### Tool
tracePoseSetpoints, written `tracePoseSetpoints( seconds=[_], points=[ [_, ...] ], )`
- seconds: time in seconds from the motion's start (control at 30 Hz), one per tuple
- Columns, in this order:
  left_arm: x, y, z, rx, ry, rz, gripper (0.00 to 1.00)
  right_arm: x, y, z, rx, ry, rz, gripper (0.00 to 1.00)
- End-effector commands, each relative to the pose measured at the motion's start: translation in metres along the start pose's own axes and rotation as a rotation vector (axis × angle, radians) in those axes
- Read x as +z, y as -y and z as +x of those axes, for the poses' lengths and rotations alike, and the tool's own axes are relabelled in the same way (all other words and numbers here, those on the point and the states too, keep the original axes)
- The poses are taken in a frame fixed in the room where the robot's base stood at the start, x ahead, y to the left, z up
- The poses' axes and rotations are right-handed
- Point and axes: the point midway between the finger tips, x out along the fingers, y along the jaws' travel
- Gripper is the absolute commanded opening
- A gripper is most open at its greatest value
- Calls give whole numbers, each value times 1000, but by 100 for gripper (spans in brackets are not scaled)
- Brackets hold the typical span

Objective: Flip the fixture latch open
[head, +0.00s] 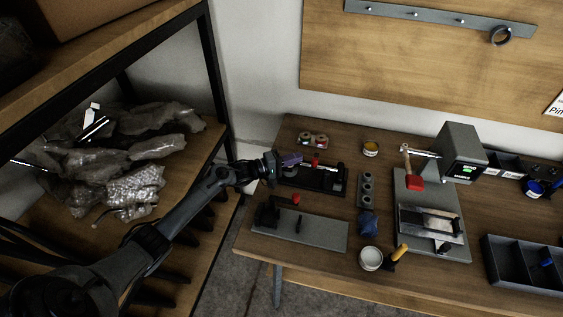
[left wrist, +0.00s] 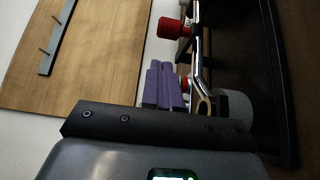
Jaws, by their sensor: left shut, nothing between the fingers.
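A black fixture (head: 328,180) with a red-tipped metal latch (head: 315,162) sits near the left back of the bench. In the left wrist view, the latch's red knob (left wrist: 172,27) and its bright metal lever (left wrist: 200,55) show just beyond the fingers. My left gripper (head: 292,160) has purple fingers and is shut and empty at the left end of the fixture. The fingers also show in the left wrist view (left wrist: 162,80), pressed together beside the lever. I cannot tell whether they touch it. My right gripper is not in view.
A grey plate with a red-tipped clamp (head: 322,233) lies in front of the fixture. A tape dispenser (head: 312,139) stands behind it. A grey block with holes (head: 366,190), a blue object (head: 368,223) and a white-lidded jar (head: 371,258) stand to the right. A shelf (head: 215,135) borders the left.

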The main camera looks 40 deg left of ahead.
Motion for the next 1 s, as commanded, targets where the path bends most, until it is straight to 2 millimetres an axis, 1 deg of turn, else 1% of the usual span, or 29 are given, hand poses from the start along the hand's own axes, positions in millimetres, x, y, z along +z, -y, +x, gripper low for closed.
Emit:
tracePoseSetpoints(
  seconds=[0.03,0.1,0.3,0.7,0.77,0.87,1.0],
  points=[
    [6,0,5,1,2,-1,0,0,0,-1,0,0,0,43],
    [10,0,9,-1,1,-1,0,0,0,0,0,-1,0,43],
    [19,0,18,0,1,-1,0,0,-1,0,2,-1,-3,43],
    [20,-1,19,0,0,-1,0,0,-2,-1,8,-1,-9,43],
    [22,-2,20,0,0,-2,0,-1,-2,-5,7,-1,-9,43],
    [27,-6,22,1,-1,-4,0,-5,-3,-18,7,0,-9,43],
    [37,-6,28,2,0,-5,0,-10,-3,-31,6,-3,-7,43]
  ],
)
